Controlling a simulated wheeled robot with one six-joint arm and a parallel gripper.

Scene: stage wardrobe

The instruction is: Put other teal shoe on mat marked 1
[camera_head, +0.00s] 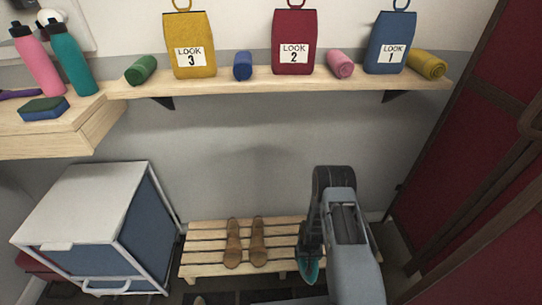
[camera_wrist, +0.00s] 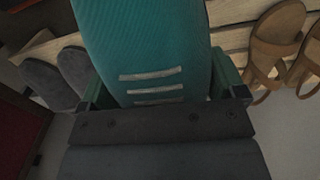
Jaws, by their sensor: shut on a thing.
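The teal shoe (camera_wrist: 145,45) has pale stripes and fills the upper middle of the wrist view. My gripper (camera_wrist: 165,92) is shut on it, with a finger at each side. In the head view the teal shoe (camera_head: 309,271) shows partly beside my arm, at the front of the slatted wooden bench (camera_head: 205,235). I cannot tell whether it touches the bench. No mat marked 1 can be made out; only a dark patch (camera_head: 240,298) shows at the bottom edge. A second teal shoe is not seen.
Brown sandals (camera_head: 245,243) stand on the bench, left of my arm. Grey shoes (camera_wrist: 55,78) show at the left of the wrist view. A white-and-blue cabinet (camera_head: 95,215) stands left. A shelf (camera_head: 225,87) above holds bags labelled LOOK. A red screen (camera_head: 465,140) stands right.

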